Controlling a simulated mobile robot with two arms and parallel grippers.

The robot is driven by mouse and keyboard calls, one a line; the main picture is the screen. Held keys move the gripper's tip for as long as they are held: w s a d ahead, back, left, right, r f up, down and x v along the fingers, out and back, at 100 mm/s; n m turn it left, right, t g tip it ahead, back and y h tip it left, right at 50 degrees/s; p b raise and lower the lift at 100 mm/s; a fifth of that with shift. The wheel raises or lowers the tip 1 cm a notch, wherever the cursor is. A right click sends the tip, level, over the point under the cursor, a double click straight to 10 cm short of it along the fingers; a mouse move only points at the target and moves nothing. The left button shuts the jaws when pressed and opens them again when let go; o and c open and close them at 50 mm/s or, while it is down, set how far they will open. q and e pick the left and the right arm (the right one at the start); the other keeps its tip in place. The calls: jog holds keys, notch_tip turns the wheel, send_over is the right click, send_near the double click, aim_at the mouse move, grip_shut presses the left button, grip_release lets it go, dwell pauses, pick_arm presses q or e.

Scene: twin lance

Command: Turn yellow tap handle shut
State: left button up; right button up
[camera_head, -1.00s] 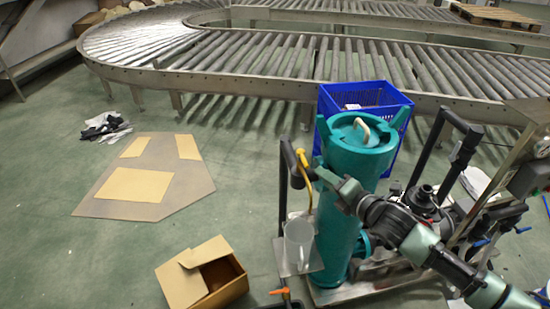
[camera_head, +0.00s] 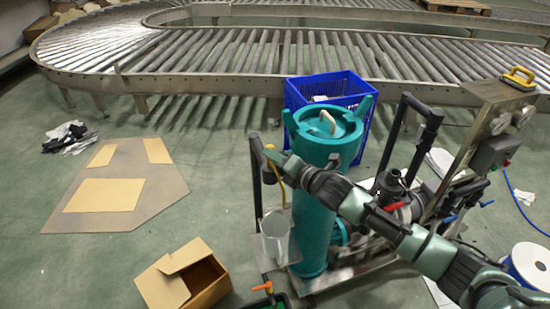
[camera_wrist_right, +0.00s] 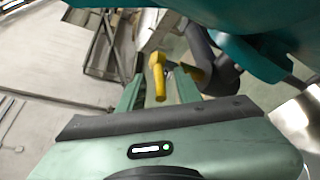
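The yellow tap handle (camera_head: 281,181) is beside the left side of the teal cylinder (camera_head: 318,190), close to a black upright pipe (camera_head: 256,185). It also shows in the right wrist view (camera_wrist_right: 158,80), a bent yellow lever with its lower end between my fingers. My right gripper (camera_head: 268,160) reaches across the front of the cylinder to the handle. In the wrist view my right gripper (camera_wrist_right: 158,92) is open, one finger on each side of the lever, with visible gaps. Part of the handle is hidden by my gripper in the head view. My left gripper is not in view.
A clear jug (camera_head: 274,238) stands below the handle on a metal ledge. An orange tap (camera_head: 263,287) is lower down. A blue crate (camera_head: 298,95) stands behind the cylinder; black pipes and a red lever (camera_head: 394,206) are to the right. An open carton (camera_head: 165,288) lies on the floor left.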

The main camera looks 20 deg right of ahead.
grip_shut()
jog(key=shift+a+h, duration=0.1)
jog(key=shift+h, duration=0.2)
jog(key=m+h, duration=0.1)
jog(key=a+m+h, duration=0.1)
jog(key=m+h, duration=0.1)
jog(key=a+m+t+h, duration=0.1)
jog(key=h, duration=0.1)
jog(key=shift+w+f+m+b, duration=0.1)
jog(key=shift+w+m+b, duration=0.05)
jog(key=shift+m+b, duration=0.15)
jog(key=shift+w+a+m+g+h+b, duration=0.3)
jog(key=shift+m+h+b, duration=0.55)
jog(key=shift+h, duration=0.5)
jog(key=shift+w+a+m+g+h+b, duration=0.2)
jog(key=shift+m+g+h+b, duration=0.3)
jog(key=shift+m+h, duration=0.7)
jog(key=shift+w+a+m+g+h+b, duration=0.15)
jog(key=shift+a+m+g+h+b, duration=0.15)
jog(key=shift+m+h+b, duration=0.85)
jog(key=shift+d+h+p, duration=0.1)
jog(key=shift+h+p, duration=0.25)
jog(key=shift+h, duration=0.05)
